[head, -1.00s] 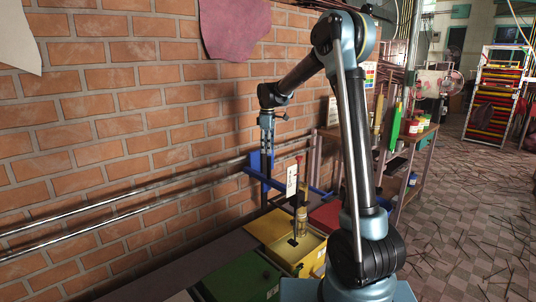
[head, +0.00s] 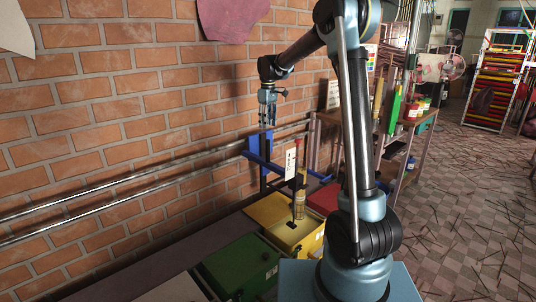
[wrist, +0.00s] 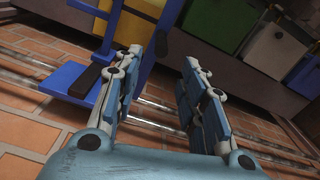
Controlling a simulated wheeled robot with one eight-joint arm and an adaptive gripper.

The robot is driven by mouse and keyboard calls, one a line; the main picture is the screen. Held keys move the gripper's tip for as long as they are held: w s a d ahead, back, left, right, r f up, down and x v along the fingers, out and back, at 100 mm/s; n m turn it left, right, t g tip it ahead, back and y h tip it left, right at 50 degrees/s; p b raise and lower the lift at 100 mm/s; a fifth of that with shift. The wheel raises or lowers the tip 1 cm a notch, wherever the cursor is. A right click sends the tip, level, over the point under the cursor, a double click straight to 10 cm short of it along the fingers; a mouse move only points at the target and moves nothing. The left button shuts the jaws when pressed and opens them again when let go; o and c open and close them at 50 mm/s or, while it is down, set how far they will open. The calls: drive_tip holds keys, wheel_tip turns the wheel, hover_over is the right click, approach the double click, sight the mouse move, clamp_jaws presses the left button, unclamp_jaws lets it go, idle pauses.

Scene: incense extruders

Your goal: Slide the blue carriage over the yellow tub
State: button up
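The blue carriage (head: 257,152) sits on the two metal rails along the brick wall. It bears a white label strip (head: 291,164) and a brass cylinder (head: 300,205), which shows in front of the yellow tub (head: 262,213). My gripper (head: 268,119) is close above the carriage. In the wrist view my gripper (wrist: 158,72) is open, with nothing seen between its fingers. The blue carriage (wrist: 72,78) with a black bar is left of the fingers, overlapping the left one. Whether they touch is unclear. A yellow surface (wrist: 135,28) shows behind it.
A green tub (head: 236,268) stands left of the yellow tub and a red tub (head: 325,199) right of it. The rails (head: 110,182) run clear along the wall to the left. A shelf (head: 408,130) with jars stands at the back right.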

sight(268, 151)
wheel_tip(268, 151, down, 16)
drive_tip(key=shift+r, duration=0.25)
idle(0.4)
clamp_jaws()
